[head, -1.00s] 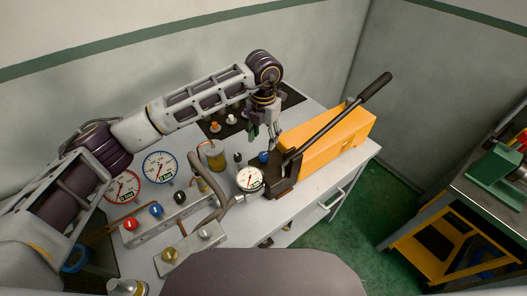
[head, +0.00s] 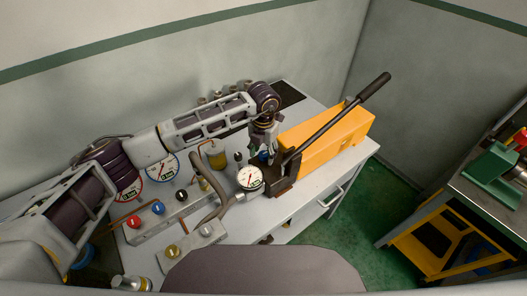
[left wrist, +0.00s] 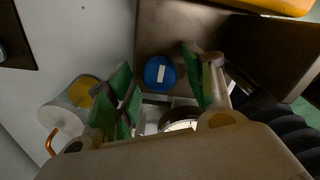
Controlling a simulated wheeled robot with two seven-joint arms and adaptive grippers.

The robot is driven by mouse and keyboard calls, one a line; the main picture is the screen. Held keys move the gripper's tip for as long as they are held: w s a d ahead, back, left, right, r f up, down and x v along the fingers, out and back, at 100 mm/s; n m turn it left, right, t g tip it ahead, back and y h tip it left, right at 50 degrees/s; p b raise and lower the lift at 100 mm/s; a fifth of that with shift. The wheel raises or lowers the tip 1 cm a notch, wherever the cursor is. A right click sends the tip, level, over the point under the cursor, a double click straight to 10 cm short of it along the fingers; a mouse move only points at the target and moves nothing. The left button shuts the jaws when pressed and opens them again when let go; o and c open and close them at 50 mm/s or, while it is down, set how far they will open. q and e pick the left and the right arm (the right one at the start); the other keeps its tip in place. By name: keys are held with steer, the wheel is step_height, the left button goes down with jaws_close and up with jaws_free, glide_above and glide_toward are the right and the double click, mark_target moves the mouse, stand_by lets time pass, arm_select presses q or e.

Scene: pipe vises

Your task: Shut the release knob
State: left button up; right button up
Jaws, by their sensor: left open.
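The release knob (left wrist: 160,72) is blue with a white bar mark on its top, on the dark front block of a yellow hand pump (head: 330,135). In the left wrist view it sits between and just beyond the tips of my left gripper (left wrist: 161,84). That gripper is open, its green-padded fingers on either side of the knob, with no clear contact. In the head view my left gripper (head: 262,147) hangs over the pump's front end and hides most of the knob. My right gripper is not in view.
A pressure gauge (head: 250,178) stands close in front of the pump block. The long black pump lever (head: 345,112) slants up to the right. A manifold (head: 165,222) with red, blue and black knobs lies to the left. A yellow-topped cylinder (left wrist: 72,105) is near the left finger.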

arm_select(q)
steer(key=shift+c, duration=0.3)
steer(key=c, duration=1)
